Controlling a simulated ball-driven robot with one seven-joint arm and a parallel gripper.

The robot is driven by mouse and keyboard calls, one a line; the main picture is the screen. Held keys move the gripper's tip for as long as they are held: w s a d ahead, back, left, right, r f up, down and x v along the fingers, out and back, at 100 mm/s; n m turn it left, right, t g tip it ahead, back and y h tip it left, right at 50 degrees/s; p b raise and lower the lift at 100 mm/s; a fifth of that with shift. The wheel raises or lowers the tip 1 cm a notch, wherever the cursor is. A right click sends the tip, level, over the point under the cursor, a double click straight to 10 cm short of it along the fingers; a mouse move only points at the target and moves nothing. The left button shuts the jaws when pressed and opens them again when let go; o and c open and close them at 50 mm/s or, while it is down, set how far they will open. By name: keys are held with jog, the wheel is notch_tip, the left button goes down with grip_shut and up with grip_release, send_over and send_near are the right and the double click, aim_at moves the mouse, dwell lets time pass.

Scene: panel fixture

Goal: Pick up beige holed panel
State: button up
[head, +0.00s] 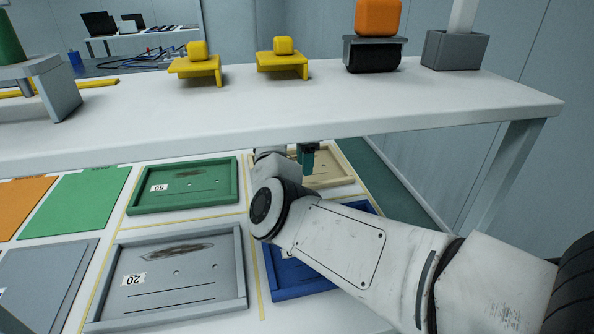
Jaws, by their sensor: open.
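A beige framed panel (328,167) lies on the lower surface at the far right, behind and partly hidden by my arm. Its left side is covered, and any holes in it are too small or hidden to make out. My gripper (307,157) shows as a small dark green-black shape above the beige panel's left part, just under the shelf edge. It is open, with nothing seen between the fingers. I cannot tell whether it touches the panel.
A white shelf (430,108) overhangs the far side close above my gripper. A green framed panel (183,205), a grey one (170,317) and a blue one (300,294) lie nearby. Yellow parts (195,69) stand on the shelf. A shelf leg (500,185) is at right.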

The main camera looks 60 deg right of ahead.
aim_at(307, 184)
jog(key=f, duration=0.7)
jog(key=shift+s, duration=0.35)
jog(key=shift+r, duration=0.1)
grip_shut()
jog(key=shift+d, duration=0.1)
